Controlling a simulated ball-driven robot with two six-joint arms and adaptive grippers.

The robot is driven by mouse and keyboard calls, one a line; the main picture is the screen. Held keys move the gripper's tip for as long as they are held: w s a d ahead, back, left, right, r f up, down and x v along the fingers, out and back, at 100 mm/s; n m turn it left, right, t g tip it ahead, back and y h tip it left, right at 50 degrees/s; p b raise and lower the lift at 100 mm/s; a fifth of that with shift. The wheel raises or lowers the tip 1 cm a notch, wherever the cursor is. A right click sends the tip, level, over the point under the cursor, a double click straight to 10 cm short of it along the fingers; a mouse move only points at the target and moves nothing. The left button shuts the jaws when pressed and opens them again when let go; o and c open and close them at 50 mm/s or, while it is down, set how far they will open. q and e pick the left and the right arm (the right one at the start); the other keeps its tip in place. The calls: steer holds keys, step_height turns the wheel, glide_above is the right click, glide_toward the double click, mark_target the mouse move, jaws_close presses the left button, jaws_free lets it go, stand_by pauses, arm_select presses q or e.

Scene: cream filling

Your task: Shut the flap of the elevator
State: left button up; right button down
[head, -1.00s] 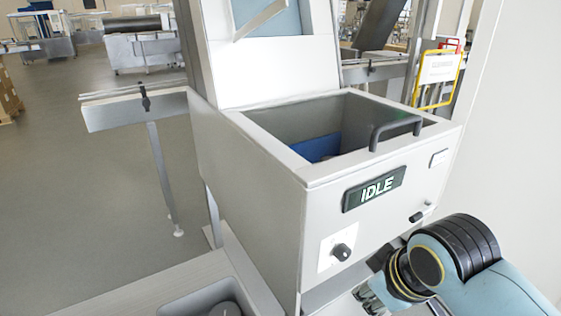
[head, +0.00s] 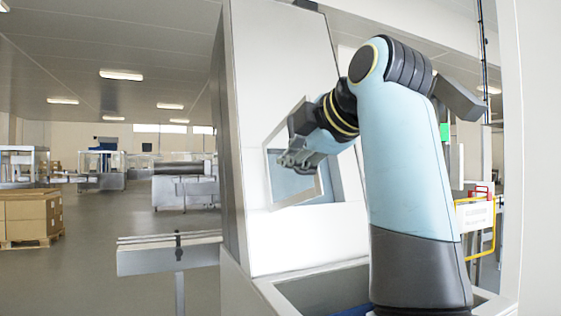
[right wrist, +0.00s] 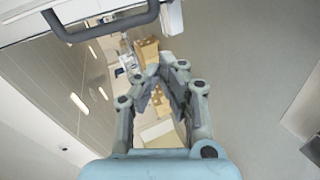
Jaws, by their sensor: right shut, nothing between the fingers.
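The elevator (head: 250,105) is a tall white housing in the middle of the head view. Its window-like opening has a framed flap (head: 312,193) that stands tilted out from the face, so it is open. My right gripper (head: 288,160) is shut and empty, at the upper part of the flap; I cannot tell whether it touches. In the right wrist view the fingers (right wrist: 163,72) come together with nothing between them. A dark handle bar (right wrist: 105,27) on a pale panel crosses the top of that view. My right arm hides the right side of the opening. My left gripper is out of view.
Below the opening is the open bin (head: 315,288), partly behind my arm. A grey rail (head: 165,258) juts out on the left. Stacked boxes (head: 28,218) are far back left.

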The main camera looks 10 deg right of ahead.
step_height(320, 180, up, 5)
steer(key=a+n, duration=0.1)
steer(key=n, duration=0.1)
steer(key=a+r+p+x, duration=0.1)
steer(key=r+p+x, duration=0.15)
steer(key=x, duration=0.75)
steer(key=shift+t+y, duration=0.3)
steer(key=shift+t, duration=0.1)
steer(key=d+p, duration=0.1)
steer(key=d, duration=0.1)
steer(key=s+d+p, duration=0.1)
steer(key=d, duration=0.1)
steer(key=shift+f, duration=0.2)
steer(key=shift+s+d, duration=0.1)
